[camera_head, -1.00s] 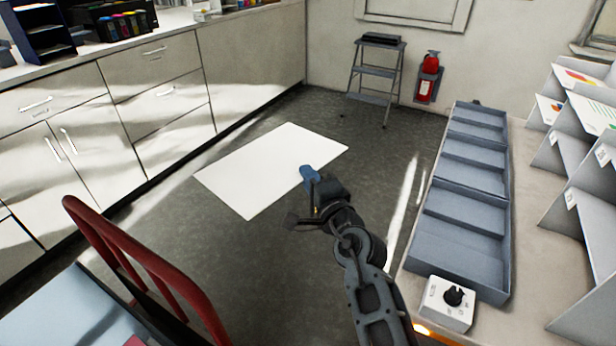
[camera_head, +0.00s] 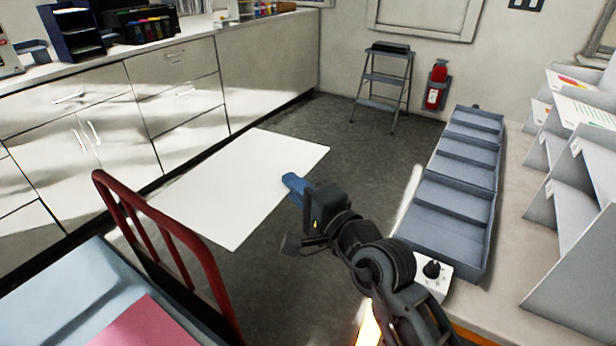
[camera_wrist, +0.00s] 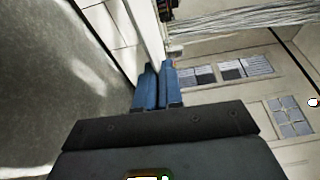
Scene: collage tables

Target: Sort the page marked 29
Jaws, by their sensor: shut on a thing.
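A large white page (camera_head: 245,185) is held out over the grey floor, blank on the side I see; no number is readable. My gripper (camera_head: 290,182) is shut on the page's right edge with its blue fingertips.
A grey compartment tray (camera_head: 450,235) and a white dial box (camera_head: 432,272) lie on the right counter beside sloped grey racks (camera_head: 585,250). A step stool (camera_head: 385,85) stands at the back. Cabinets (camera_head: 170,95) line the left.

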